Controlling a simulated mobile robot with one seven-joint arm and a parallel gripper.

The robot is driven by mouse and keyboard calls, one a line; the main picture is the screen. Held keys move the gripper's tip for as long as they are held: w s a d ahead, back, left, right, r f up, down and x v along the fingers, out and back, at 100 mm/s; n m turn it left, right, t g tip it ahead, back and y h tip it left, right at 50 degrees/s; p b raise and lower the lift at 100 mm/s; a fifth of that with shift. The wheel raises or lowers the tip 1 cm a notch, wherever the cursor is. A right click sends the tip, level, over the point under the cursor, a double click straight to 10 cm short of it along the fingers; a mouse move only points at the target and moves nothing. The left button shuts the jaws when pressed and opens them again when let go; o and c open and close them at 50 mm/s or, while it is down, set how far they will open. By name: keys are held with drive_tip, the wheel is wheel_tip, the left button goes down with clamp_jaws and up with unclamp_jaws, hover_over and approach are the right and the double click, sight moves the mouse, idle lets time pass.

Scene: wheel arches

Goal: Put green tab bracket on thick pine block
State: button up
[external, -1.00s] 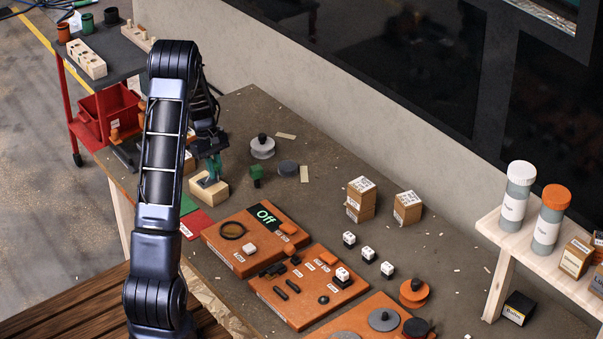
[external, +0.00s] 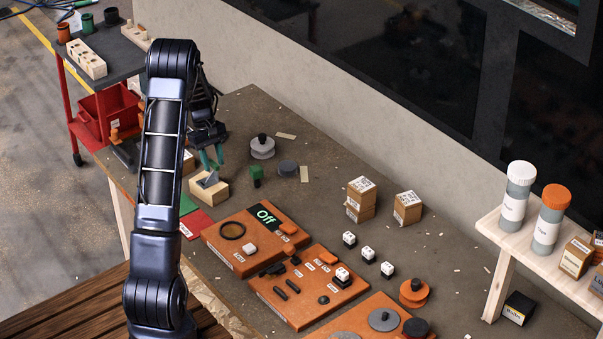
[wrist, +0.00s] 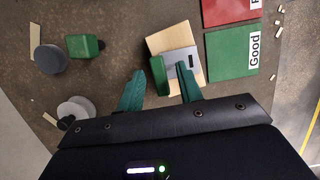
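The thick pine block (external: 221,192) stands on the table at the near left, and it shows at the top middle of the wrist view (wrist: 162,42). The green tab bracket (wrist: 182,59) has a grey slotted plate lying on the block and a green tab upright at its side. In the external view its grey part (external: 207,180) sits on top of the block. My gripper (external: 212,157) is just above, open and empty. In the wrist view its teal fingertips (wrist: 160,84) are spread apart, with the green tab showing between them.
Green (wrist: 232,54) and red (wrist: 231,10) mats lie beside the block. A green piece (external: 257,173), a grey disc (external: 287,168) and a white knobbed part (external: 262,147) stand to the right. Orange panels (external: 255,235) lie nearer. The table's back middle is mostly clear.

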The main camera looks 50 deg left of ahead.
drive_tip(key=v, duration=0.9)
drive_tip(key=shift+d, duration=0.1)
drive_tip(key=s+d+r+m+y, duration=0.1)
drive_tip(key=d+r+m, duration=0.2)
drive_tip(key=d+r, duration=0.45)
drive_tip(key=s+d+r+m+t, duration=0.15)
drive_tip(key=d+r, duration=0.25)
drive_tip(key=d, duration=0.7)
drive_tip(key=d+r+m+y, duration=0.1)
drive_tip(key=d+r+m, duration=0.4)
drive_tip(key=d, duration=0.5)
drive_tip(key=s+d+r+m+t+y, duration=0.1)
drive_tip(key=s+d+m, duration=0.7)
drive_tip(key=s+d, duration=1.3)
drive_tip(key=shift+d+r+t, duration=0.3)
drive_tip(key=shift+r+t, duration=0.55)
drive_tip(key=shift+t, duration=0.2)
